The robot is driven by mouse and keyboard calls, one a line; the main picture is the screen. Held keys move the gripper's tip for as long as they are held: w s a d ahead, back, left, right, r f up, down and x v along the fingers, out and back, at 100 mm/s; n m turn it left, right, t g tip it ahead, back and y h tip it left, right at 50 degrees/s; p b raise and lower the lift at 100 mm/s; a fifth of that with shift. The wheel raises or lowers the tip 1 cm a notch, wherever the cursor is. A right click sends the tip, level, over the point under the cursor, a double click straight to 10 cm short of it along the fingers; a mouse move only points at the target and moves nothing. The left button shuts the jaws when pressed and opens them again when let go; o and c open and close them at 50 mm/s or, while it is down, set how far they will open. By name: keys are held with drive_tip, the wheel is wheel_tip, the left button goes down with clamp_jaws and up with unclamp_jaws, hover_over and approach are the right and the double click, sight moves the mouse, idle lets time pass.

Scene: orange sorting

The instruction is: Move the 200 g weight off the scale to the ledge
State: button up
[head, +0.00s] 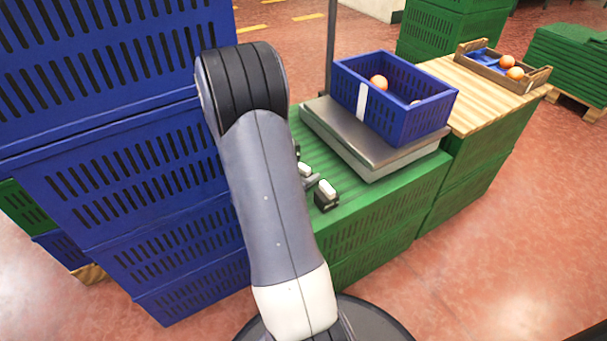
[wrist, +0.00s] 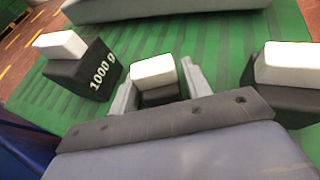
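My gripper (wrist: 158,82) has its two grey fingers close against both sides of a small black weight with a white top (wrist: 152,71). Its mark is not visible, so I cannot tell if it is the 200 g one. This weight is low over or on the green ledge (wrist: 215,60), between a weight marked 1000 g (wrist: 82,72) at left and another white-topped weight (wrist: 286,66) at right. In the head view my arm hides most of the gripper. The scale (head: 345,140) stands behind on the green crates, with a blue crate (head: 425,122) on its plate.
The blue crate on the scale holds an orange (head: 378,82) and a small pale thing, mostly hidden. Tall stacked blue crates (head: 150,150) stand close at left. A wooden tray with oranges (head: 507,75) is at the back right. A thin post (head: 331,45) rises behind the scale.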

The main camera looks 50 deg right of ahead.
drive_tip(key=shift+o, duration=0.9)
drive_tip(key=shift+r, duration=0.1)
drive_tip(key=shift+a+r+p, duration=0.15)
drive_tip(key=shift+r+p, duration=0.05)
drive_tip(key=shift+p, duration=0.1)
drive_tip(key=p+v, duration=0.3)
drive_tip(key=v, duration=0.8)
drive_tip(key=shift+a, duration=0.3)
